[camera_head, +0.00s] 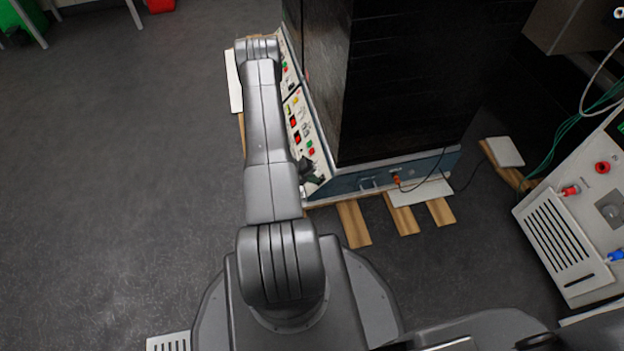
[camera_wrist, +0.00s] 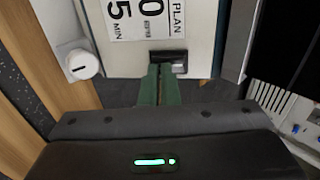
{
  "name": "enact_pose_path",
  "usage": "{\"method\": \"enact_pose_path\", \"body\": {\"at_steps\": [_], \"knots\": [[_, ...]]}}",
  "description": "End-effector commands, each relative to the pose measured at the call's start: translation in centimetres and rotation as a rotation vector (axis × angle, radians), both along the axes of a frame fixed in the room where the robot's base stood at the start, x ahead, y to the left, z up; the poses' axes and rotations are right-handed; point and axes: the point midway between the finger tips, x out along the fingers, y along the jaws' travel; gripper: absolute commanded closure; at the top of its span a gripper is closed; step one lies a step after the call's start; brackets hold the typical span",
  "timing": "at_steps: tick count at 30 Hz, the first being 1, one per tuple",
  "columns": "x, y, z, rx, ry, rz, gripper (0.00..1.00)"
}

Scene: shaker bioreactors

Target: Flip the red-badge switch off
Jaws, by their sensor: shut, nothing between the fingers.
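In the wrist view my gripper (camera_wrist: 160,72) is shut and empty, its two green fingers together. The fingertips are at the lower edge of a small dark switch (camera_wrist: 168,57) with a grey part at its right; I cannot tell whether they touch it. The switch is on a pale panel (camera_wrist: 204,45), below a white label (camera_wrist: 142,15) with black print. No red badge can be made out beside it. In the head view part of my gripper shows dark beside my arm, at the near end of the sloping control panel (camera_head: 304,128); the switch cannot be made out there.
A white knob (camera_wrist: 78,62) is left of the label. Another machine (camera_head: 565,245) stands at right. Open floor (camera_head: 110,160) is at left.

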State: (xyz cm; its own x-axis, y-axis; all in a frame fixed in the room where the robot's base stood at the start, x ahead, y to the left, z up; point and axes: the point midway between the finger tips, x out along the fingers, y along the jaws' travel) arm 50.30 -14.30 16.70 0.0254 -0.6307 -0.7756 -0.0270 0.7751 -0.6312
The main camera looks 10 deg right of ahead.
Motion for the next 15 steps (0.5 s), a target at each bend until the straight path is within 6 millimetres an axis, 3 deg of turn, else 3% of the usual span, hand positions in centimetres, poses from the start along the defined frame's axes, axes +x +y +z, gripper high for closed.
{"method": "enact_pose_path", "body": {"at_steps": [1, 4, 15], "knots": [[-0.02, -0.20, -1.15, 0.002, 0.000, -0.004, 1.00], [0.00, -0.05, -1.62, 0.003, 0.000, -0.004, 1.00], [-0.04, -0.20, -1.14, 0.006, 0.001, -0.007, 1.00]]}}
